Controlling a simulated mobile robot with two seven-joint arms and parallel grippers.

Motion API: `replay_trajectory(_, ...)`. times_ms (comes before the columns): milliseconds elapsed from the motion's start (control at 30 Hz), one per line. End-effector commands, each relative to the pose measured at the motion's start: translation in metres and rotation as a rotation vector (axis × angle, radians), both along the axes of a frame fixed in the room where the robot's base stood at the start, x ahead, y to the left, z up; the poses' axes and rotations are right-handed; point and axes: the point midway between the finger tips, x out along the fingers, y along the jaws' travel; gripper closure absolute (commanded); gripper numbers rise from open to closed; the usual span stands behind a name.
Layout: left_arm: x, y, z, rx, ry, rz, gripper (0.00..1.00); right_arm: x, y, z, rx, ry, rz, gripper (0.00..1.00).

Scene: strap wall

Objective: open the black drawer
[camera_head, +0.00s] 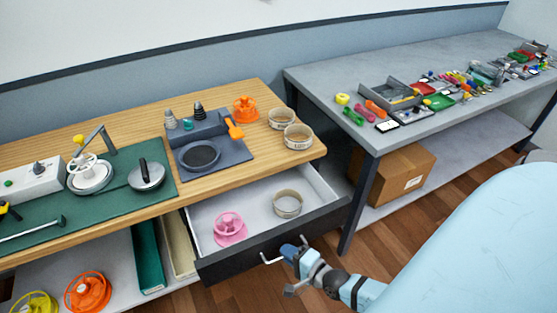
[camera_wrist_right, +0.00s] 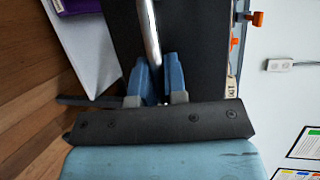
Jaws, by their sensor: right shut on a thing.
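The black drawer (camera_head: 225,266) stands pulled out under the wooden workbench, its pale inside showing. A pink wheel-like part (camera_head: 229,228) and a beige ring (camera_head: 288,203) lie in it. My right gripper (camera_head: 291,251) is at the drawer's front, shut on its metal bar handle (camera_head: 271,260). In the right wrist view the blue fingers (camera_wrist_right: 156,80) close around the handle (camera_wrist_right: 149,35) against the dark drawer front (camera_wrist_right: 194,50). My left gripper is not in view.
The wooden bench top (camera_head: 255,98) carries a grey fixture, rings and an orange wheel. A grey table (camera_head: 330,72) with several small parts stands at right, a cardboard box (camera_head: 396,174) on its lower shelf. Orange and yellow wheels lie on the bench's lower shelf. Bare floor shows before the drawer.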

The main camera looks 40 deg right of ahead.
Motion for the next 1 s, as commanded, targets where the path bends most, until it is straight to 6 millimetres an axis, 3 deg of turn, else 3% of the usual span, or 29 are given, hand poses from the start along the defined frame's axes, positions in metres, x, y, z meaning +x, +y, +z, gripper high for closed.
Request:
replay_trajectory(100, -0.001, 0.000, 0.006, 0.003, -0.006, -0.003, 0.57, -0.017, 0.004, 0.002, 0.000, 0.001, 0.000, 1.00)
replay_trajectory(300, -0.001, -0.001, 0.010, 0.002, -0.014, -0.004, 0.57, -0.032, 0.008, 0.001, -0.001, 0.000, 0.000, 1.00)
replay_trajectory(767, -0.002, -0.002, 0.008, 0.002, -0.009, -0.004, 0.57, -0.036, 0.009, 0.000, -0.001, -0.001, 0.001, 1.00)
replay_trajectory(800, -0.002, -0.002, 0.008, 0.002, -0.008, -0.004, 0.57, -0.036, 0.009, 0.000, -0.001, -0.001, 0.001, 0.80)
replay_trajectory(1000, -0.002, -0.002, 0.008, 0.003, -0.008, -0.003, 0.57, -0.036, 0.009, 0.000, -0.001, -0.001, 0.001, 0.78)
